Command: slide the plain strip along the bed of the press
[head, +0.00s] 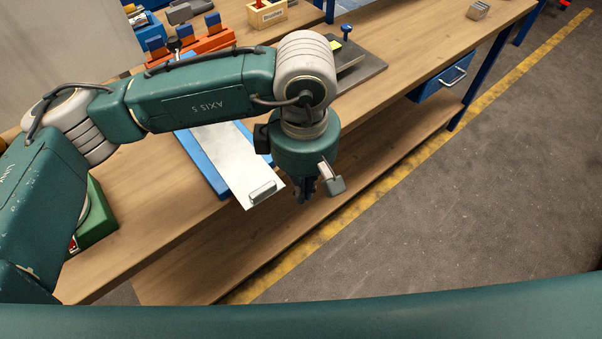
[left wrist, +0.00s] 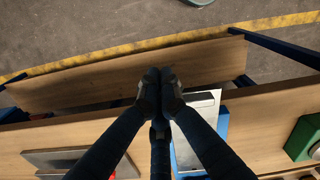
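The plain strip (head: 226,150) is a pale, flat metal sheet with a small grey raised block (head: 262,191) near its front end. It lies along the blue bed (head: 208,168) of the press, and its front end sticks out past the bed and the bench edge. My arm hides its far part. My left gripper (head: 306,193) hangs just right of the strip's front end, apart from it. In the left wrist view the left gripper's fingers (left wrist: 160,78) come together with nothing between them, and the strip (left wrist: 204,108) lies to their right. My right gripper is not in view.
The wooden bench (head: 160,215) has a lower shelf (head: 375,150) jutting out below. An orange fixture with blue knobs (head: 200,44) stands at the back. A grey plate (head: 358,70), a wooden box (head: 267,14) and a green box (head: 97,218) are nearby. Open floor lies right.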

